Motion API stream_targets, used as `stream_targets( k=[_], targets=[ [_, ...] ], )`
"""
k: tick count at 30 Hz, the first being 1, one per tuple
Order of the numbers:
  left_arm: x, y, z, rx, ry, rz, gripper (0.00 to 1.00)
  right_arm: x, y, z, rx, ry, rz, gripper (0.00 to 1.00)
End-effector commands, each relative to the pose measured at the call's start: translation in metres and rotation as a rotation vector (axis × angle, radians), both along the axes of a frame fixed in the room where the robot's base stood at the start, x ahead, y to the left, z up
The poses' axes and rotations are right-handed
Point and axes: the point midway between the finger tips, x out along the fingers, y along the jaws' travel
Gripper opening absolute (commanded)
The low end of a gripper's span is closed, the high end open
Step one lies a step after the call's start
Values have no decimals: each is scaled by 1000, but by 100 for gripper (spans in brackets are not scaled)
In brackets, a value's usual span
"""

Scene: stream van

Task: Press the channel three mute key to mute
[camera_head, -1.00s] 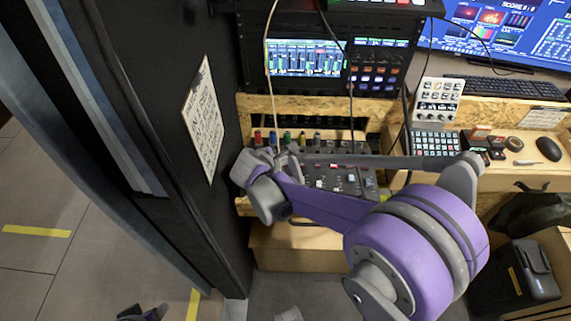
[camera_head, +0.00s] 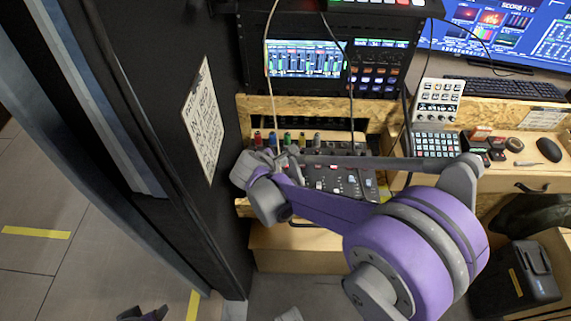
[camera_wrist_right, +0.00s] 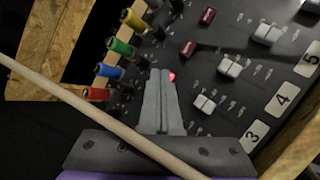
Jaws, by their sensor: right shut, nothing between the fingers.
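The audio mixer (camera_head: 345,185) lies on the wooden desk, partly hidden behind my right arm. In the right wrist view its panel (camera_wrist_right: 240,95) shows channel labels 3, 4 and 5, with pale faders. Two dark red keys stand in the channel four (camera_wrist_right: 188,48) and channel five (camera_wrist_right: 208,15) columns. My right gripper (camera_wrist_right: 160,72) is shut and empty, its fingertips over the upper part of the channel three column. A lit red spot (camera_wrist_right: 172,77) shows right beside the fingertips; the rest of that key is hidden. Whether they touch cannot be told. A purple and dark part, perhaps my left gripper, shows at the bottom edge.
Coloured plugs (camera_wrist_right: 120,47) line the mixer's rear edge close to my fingers. A pale cable (camera_wrist_right: 95,112) crosses in front of the gripper. A rack with a screen (camera_head: 305,58) stands behind the mixer. A dark wall with a paper sheet (camera_head: 203,120) is close on the left.

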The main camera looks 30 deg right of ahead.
Motion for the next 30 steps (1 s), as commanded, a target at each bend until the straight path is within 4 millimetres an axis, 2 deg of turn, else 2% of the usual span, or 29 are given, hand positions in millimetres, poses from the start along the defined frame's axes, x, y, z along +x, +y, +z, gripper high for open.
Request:
stream_targets(
  k=[6,18,30],
  targets=[
    [1,0,9,0,-3,0,50,0,0,12,0,0,0,0],
    [1,0,11,0,-4,0,50,0,0,15,0,0,0,0],
    [6,0,40,0,-14,0,50,1,0,54,1,-1,0,0]
  ],
)
